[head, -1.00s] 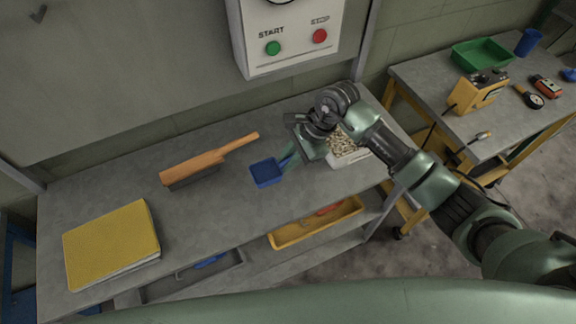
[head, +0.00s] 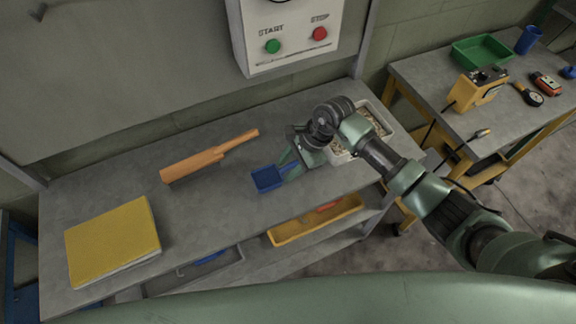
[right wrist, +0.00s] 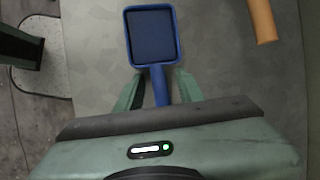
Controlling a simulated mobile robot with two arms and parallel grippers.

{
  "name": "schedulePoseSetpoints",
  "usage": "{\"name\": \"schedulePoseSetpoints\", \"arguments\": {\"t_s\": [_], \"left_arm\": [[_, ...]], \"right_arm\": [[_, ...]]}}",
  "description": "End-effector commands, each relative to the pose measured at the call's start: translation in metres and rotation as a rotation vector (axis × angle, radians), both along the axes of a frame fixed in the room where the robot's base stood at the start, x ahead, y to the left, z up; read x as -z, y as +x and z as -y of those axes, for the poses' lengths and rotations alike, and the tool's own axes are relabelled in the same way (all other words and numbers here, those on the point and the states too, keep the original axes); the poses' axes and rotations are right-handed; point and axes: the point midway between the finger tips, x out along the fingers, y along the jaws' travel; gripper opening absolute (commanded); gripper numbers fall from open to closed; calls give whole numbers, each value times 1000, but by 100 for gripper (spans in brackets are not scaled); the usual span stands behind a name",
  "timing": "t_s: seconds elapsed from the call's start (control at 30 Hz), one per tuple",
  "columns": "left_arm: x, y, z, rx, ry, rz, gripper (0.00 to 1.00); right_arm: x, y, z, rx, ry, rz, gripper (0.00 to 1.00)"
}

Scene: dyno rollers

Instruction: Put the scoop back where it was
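The blue scoop (head: 268,178) appears to lie on the grey bench, its square pan toward the brush; any small gap beneath it cannot be told. In the right wrist view the scoop (right wrist: 151,37) points away from me, its handle running back between my fingers. My right gripper (head: 290,160) is low over the bench at the handle. In the right wrist view the right gripper (right wrist: 159,76) has its fingers apart, one on each side of the handle, with gaps showing. My left gripper is not in view.
A white tray of pale pieces (head: 386,124) stands right of the scoop, partly behind my arm. A yellow bin (head: 285,235) sits on the lower shelf. A control box (head: 290,35) hangs behind.

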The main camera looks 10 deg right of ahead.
Motion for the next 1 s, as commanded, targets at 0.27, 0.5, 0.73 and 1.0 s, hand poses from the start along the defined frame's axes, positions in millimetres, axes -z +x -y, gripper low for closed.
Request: {"name": "schedulePoseSetpoints", "arguments": {"t_s": [0.27, 0.5, 0.73, 1.0], "left_arm": [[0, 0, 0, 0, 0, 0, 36], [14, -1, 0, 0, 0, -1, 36], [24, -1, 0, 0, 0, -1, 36], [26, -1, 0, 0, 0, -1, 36]], "right_arm": [[-11, 1, 5, 0, -1, 3, 38], [-57, -2, 27, -1, -2, 6, 38], [-95, -4, 44, 1, -1, 4, 38], [-112, -6, 50, 0, 0, 0, 38]]}}
